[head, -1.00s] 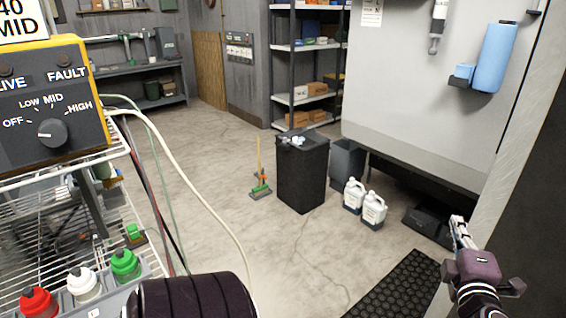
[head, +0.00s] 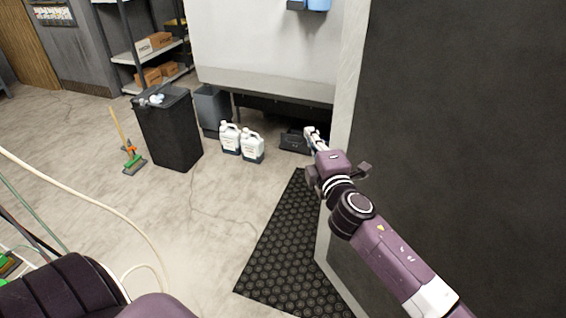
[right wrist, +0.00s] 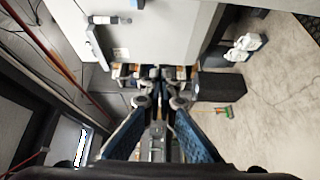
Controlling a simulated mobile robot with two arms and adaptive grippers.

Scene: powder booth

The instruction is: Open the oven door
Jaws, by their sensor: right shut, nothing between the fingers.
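A large dark panel (head: 455,130) with a pale edge (head: 342,120) fills the right side of the head view. It may be the oven door or an oven wall; I cannot tell which, and no handle shows on it. My right gripper (head: 312,135) is in front of the panel's pale edge in that view, its fingers shut and empty, pointing away from me. In the right wrist view its closed fingers (right wrist: 157,80) have nothing between them. I cannot tell whether the arm touches the panel. My left gripper is not in view.
A black bin (head: 172,130), two white jugs (head: 241,142) and a broom (head: 126,145) stand on the floor beyond. A black studded mat (head: 290,245) lies beside the panel. A pale hose (head: 95,203) crosses the left. Open floor lies between hose and mat.

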